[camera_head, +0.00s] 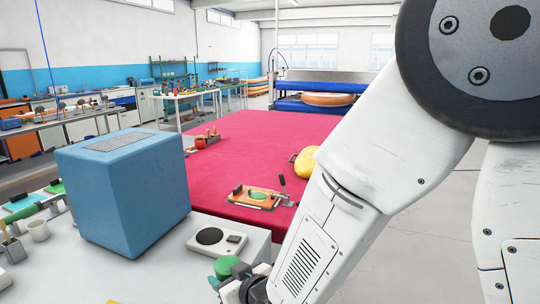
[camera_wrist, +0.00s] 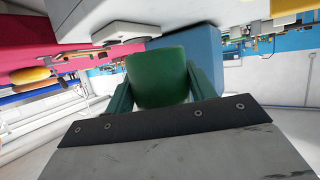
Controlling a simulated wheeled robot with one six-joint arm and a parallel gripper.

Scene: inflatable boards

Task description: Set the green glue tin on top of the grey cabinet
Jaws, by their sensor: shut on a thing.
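The green glue tin (camera_wrist: 162,76) is held between the two fingers of my gripper (camera_wrist: 160,82) in the wrist view. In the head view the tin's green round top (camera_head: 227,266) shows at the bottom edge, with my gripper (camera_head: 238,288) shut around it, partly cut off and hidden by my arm. The tin is in front of a light grey worktop (camera_head: 170,272). I cannot tell whether it touches that surface. No thing is clearly recognisable as the grey cabinet.
A large blue box (camera_head: 125,190) stands on the worktop, with a white device with a black disc (camera_head: 217,240) to its right. Cups and tools crowd the left. Behind is a wide red board (camera_head: 240,150) bearing an orange tray (camera_head: 257,198) and a yellow object (camera_head: 305,162).

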